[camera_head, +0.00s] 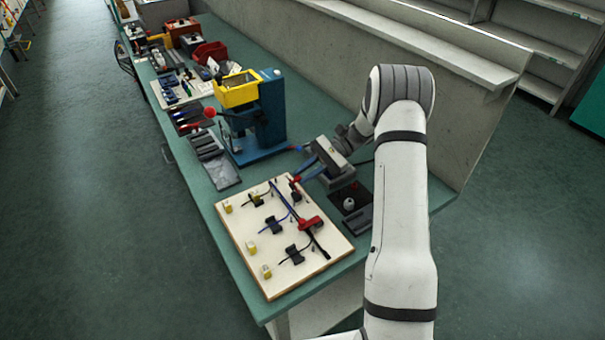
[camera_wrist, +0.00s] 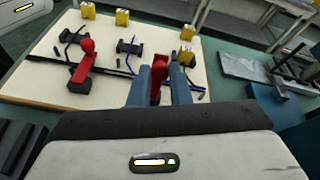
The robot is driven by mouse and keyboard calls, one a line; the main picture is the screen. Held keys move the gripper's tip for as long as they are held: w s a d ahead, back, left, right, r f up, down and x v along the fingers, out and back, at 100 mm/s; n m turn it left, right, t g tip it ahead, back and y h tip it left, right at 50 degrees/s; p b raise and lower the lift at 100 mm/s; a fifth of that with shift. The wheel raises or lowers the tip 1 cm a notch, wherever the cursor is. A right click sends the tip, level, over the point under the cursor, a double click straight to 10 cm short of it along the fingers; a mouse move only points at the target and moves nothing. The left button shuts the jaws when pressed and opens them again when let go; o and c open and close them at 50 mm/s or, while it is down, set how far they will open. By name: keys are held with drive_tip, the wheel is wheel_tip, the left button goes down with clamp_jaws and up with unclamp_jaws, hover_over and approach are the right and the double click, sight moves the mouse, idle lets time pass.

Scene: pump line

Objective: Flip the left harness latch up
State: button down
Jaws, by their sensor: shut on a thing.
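The harness board (camera_head: 245,232) is a pale panel on the bench with black clips and dark cables. It has two red latches. The left latch (camera_head: 294,180) is at the board's far right edge in the head view, partly hidden by my gripper (camera_head: 303,172). In the wrist view the blue fingers of my gripper (camera_wrist: 159,92) are shut on this left latch (camera_wrist: 159,72), one on each side. Its red top shows between them; its base is hidden. The other red latch (camera_head: 311,223) is nearer in the head view and free; it also shows in the wrist view (camera_wrist: 81,72).
Yellow blocks (camera_head: 251,247) and black clips (camera_head: 293,254) stand on the board. A blue press with a yellow top (camera_head: 240,90) stands behind it. Grey trays (camera_head: 214,160) lie to the left.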

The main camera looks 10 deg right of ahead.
drive_tip(key=shift+s+d+f, duration=0.1)
drive_tip(key=shift+s+f, duration=0.1)
drive_tip(key=shift+f, duration=0.05)
drive_tip(key=c, duration=1.6)
unclamp_jaws()
drive_tip(key=shift+o, duration=1.3)
drive_tip(key=shift+w+r, duration=0.1)
drive_tip(key=shift+r, duration=0.05)
drive_tip(key=b+v, duration=0.1)
drive_tip(key=v, duration=0.7)
